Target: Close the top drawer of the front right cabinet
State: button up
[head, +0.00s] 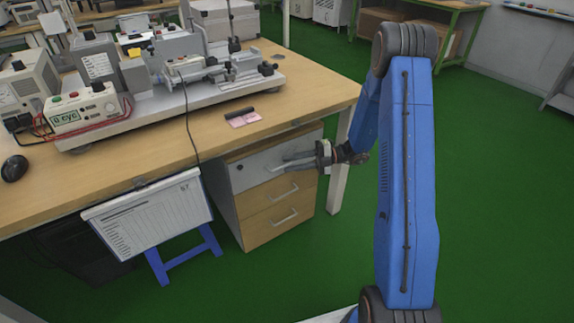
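A small cabinet (233,214) stands under the right end of the wooden workbench, with three drawers stacked in its front. The top drawer (256,178) has a pale grey front with a dark round lock at its left. A brown strip shows above this front, and I cannot tell how far the drawer stands out. My gripper (287,163) is in front of the top drawer, at its handle, and hides much of it. I cannot make out the finger gap or whether the fingers touch the handle.
The middle drawer (262,203) and bottom drawer (262,231) have wooden fronts and look shut. The workbench (310,88) overhangs the cabinet and carries test equipment. A clipboard sheet (150,212) hangs at its edge above a blue stool (184,255). Green floor (505,195) is clear at right.

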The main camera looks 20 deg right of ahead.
jog(key=s+d+r, duration=0.1)
jog(key=d, duration=1.4)
jog(key=shift+r, duration=0.1)
jog(key=s+a+r+n+g+h, duration=0.2)
jog(key=s+a+r+n+h, duration=0.2)
jog(key=s+a+r+n, duration=0.4)
jog(key=s+a+r+n+g+h, duration=0.2)
jog(key=s+a+r+n+h, duration=0.3)
jog(key=s+n, duration=0.45)
jog(key=s+d+r+n+t+h, duration=0.1)
jog(key=s+r+n+t+h, duration=0.2)
jog(key=s+n, duration=0.6)
jog(key=s+d+r+n+t+h, duration=0.2)
jog(key=s+r+n+t+h, duration=0.2)
jog(key=s+n, duration=0.6)
jog(key=shift+d+r+n+t+h, duration=0.3)
jog(key=shift+n+h, duration=0.3)
jog(key=shift+n, duration=0.65)
